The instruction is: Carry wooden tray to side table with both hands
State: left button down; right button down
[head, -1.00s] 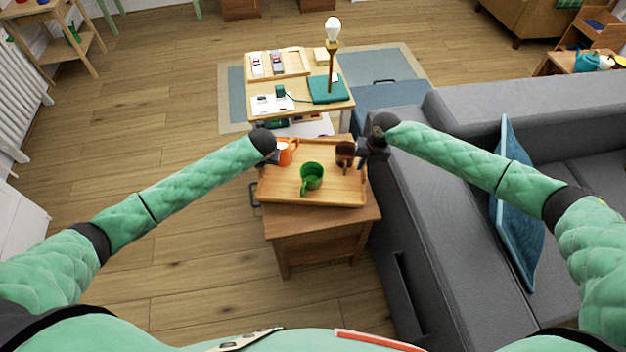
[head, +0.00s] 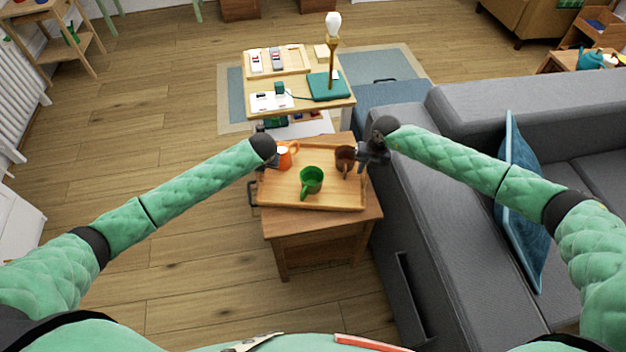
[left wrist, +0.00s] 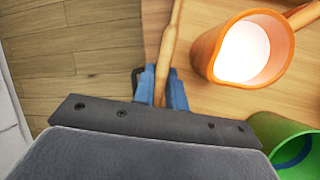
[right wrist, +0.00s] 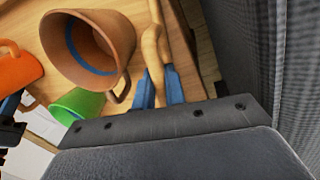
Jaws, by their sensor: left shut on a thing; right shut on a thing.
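The wooden tray (head: 335,200) is at the small wooden side table (head: 318,225), over its top; I cannot tell whether it touches. It bears an orange mug (head: 284,160) with white contents, a green mug (head: 311,180) and a brown mug (head: 345,162), all upright. My left gripper (left wrist: 161,88) is shut on the tray's left rim, its blue fingers on either side of it. My right gripper (right wrist: 157,85) is shut on the right rim, close to the brown mug (right wrist: 88,50). In the head view, my right gripper (head: 365,160) partly hides the tray's right edge.
A grey sofa (head: 440,200) stands close on the right, with a blue cushion (head: 522,195). Behind is a low table (head: 262,86) with a lamp (head: 332,50), a teal book (head: 325,87) and trays. The wooden floor on the left (head: 150,110) is clear.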

pick_arm(q)
jog(key=shift+a+f+b, duration=0.15)
jog(key=shift+f+b, duration=0.15)
jog(key=shift+f, duration=0.15)
pick_arm(e)
jog(key=shift+d+f, duration=0.1)
jog(key=shift+f, duration=0.3)
pick_arm(q)
jog(key=c, duration=1.4)
grip_release()
jog(key=shift+c, duration=0.2)
pick_arm(e)
jog(key=c, duration=1.5)
grip_release()
jog(key=shift+o, duration=0.2)
pick_arm(q)
jog(key=shift+r, duration=0.1)
pick_arm(e)
jog(key=shift+r, duration=0.4)
pick_arm(q)
jog(key=v, duration=1.2)
pick_arm(e)
notch_tip(320, 180, up, 11)
jog(key=d, duration=0.2)
jog(key=shift+d+f, duration=0.1)
